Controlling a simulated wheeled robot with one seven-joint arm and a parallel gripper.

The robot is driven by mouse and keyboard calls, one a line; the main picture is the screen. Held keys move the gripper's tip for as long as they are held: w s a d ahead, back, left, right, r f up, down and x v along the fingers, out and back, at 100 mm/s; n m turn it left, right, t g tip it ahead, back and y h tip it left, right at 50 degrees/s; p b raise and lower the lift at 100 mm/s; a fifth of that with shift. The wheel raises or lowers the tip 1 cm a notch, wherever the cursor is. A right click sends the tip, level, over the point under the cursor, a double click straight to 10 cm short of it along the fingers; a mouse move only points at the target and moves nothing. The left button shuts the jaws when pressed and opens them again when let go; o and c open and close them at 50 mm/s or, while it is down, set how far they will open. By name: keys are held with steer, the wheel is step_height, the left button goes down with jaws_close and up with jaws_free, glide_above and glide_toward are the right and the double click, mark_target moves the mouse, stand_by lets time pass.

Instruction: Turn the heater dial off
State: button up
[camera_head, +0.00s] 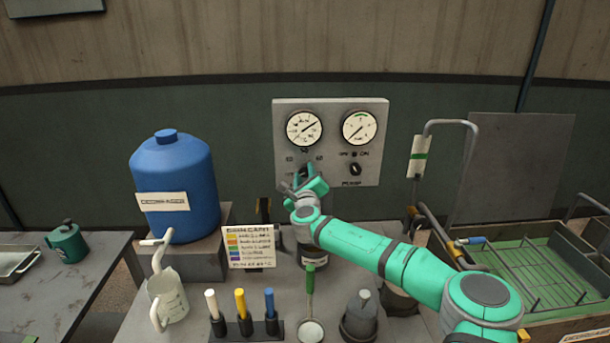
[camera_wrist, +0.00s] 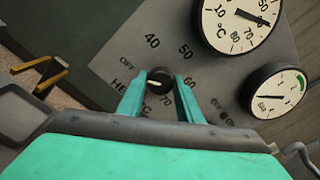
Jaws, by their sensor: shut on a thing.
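The heater dial is a round black knob (camera_wrist: 159,81) with a white pointer mark, on the grey control panel (camera_head: 335,178). In the wrist view it has OFF, 40, 50, 60 and 70 printed around it, and its white mark lies towards the left. My gripper (camera_wrist: 160,88) has its two teal fingers on either side of the knob, shut on it. In the head view my gripper (camera_head: 304,180) is at the lower left of the panel and hides most of the dial.
Two gauges sit on the panel: a temperature gauge (camera_head: 304,127) and a pressure gauge (camera_head: 359,127). A separate pump knob (camera_head: 355,170) is to the right. A blue tank (camera_head: 175,185), a card (camera_head: 249,246) and a white jug (camera_head: 167,298) stand left of my arm.

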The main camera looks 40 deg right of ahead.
steer(key=shift+s+f, duration=0.1)
steer(key=o, duration=1)
steer(key=shift+o, duration=0.2)
steer(key=v, duration=1)
steer(key=shift+s+a, duration=0.2)
steer(key=shift+s, duration=0.15)
steer(key=shift+w, duration=0.1)
